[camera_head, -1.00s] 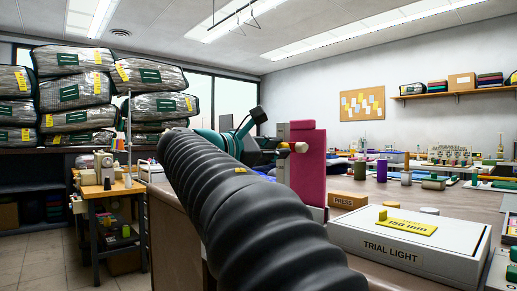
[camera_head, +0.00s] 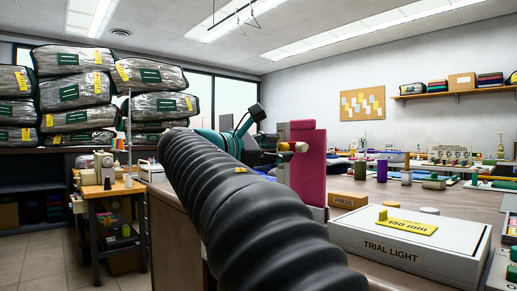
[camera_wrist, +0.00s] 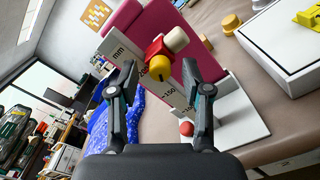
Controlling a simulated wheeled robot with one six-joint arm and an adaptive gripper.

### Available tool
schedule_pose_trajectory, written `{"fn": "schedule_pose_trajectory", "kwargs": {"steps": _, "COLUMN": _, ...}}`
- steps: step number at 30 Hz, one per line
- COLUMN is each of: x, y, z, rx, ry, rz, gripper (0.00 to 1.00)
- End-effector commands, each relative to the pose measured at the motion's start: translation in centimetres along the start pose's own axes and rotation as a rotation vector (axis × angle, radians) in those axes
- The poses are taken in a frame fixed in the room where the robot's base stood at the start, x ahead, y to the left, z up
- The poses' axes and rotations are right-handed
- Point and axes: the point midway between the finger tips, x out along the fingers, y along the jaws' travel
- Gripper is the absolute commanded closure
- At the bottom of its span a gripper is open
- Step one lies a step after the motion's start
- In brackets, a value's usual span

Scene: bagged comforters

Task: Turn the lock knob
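The yellow lock knob (camera_wrist: 159,67) sits on the front of a red slider (camera_wrist: 155,47), with a cream knob (camera_wrist: 176,38) beside it. The slider is on an upright grey scale plate (camera_wrist: 118,48) marked in mm, in front of a magenta block (camera_wrist: 147,27). In the wrist view my gripper (camera_wrist: 159,64) is open, one fingertip on each side of the yellow knob, with gaps showing.
A white TRIAL LIGHT box (camera_head: 408,243) with a yellow 150 mm piece (camera_head: 408,226) and a PRESS block (camera_head: 348,201) stand to the right on the bench. A red ball (camera_wrist: 186,128) is below the slider. Blue cloth (camera_wrist: 98,128) lies to the left in the wrist view.

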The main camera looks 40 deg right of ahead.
Motion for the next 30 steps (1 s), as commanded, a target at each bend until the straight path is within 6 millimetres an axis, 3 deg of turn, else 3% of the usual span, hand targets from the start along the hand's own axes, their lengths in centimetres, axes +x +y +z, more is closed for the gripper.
{"fn": "schedule_pose_trajectory", "kwargs": {"steps": 8, "x": -1.1, "y": 0.1, "z": -0.1, "rx": 0.0, "ry": 0.002, "rz": 0.003, "gripper": 0.51}}
{"fn": "schedule_pose_trajectory", "kwargs": {"steps": 21, "x": -8.6, "y": 0.1, "z": -0.1, "rx": 0.0, "ry": 0.004, "rz": 0.004, "gripper": 0.51}}
{"fn": "schedule_pose_trajectory", "kwargs": {"steps": 30, "x": -11.7, "y": 0.1, "z": -0.1, "rx": 0.0, "ry": 0.001, "rz": 0.002, "gripper": 0.51}}
